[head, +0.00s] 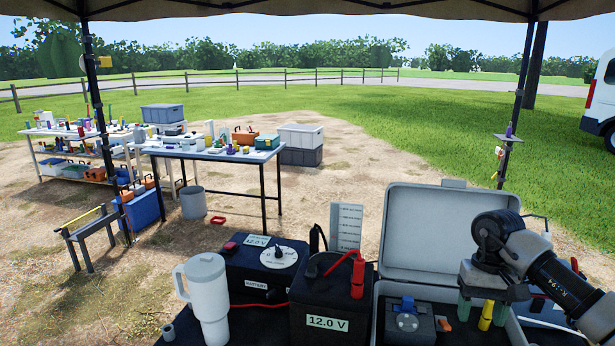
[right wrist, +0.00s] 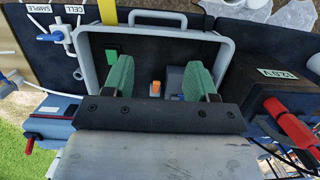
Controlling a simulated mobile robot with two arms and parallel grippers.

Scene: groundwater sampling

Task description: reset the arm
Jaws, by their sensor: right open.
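My right arm (head: 555,275) comes in from the right of the head view, bent at the wrist over an open grey case. My right gripper (head: 483,309) points down at the case with its green fingers apart. In the right wrist view the gripper (right wrist: 158,76) shows two green fingers spread wide, with nothing held between them. Beyond them is the inside of the grey case (right wrist: 92,58), with a small orange piece (right wrist: 155,88) in it. My left arm and left gripper do not show in either view.
Left of the case stand a black 12.0 V battery (head: 328,305), a box with a dial (head: 268,262) and a white mug (head: 206,298). The case lid (head: 440,230) stands up behind. Farther off is a cluttered table (head: 215,152).

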